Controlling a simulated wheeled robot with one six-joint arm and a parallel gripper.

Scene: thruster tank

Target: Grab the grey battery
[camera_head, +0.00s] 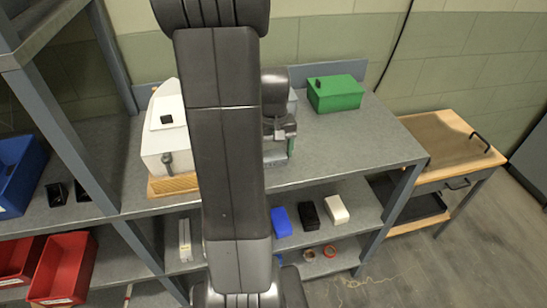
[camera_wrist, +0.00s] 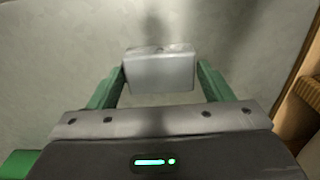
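The grey battery (camera_wrist: 160,72) is a small light-grey block in the wrist view, over the grey bench top. My gripper (camera_wrist: 160,80) has green fingers, one on each side of the battery. Narrow gaps show between the fingers and the lower part of the block; contact at the fingertips is not clear. In the head view my gripper (camera_head: 278,148) is low over the bench, right of my dark arm. The battery (camera_head: 274,153) shows there only in part, next to a green finger.
A white device (camera_head: 168,125) on a wooden base stands left of my arm. A green box (camera_head: 337,93) stands at the back right of the bench (camera_head: 350,140). Blue (camera_head: 281,222), black (camera_head: 308,215) and white (camera_head: 336,209) blocks lie on the shelf below. Bench space to the right is free.

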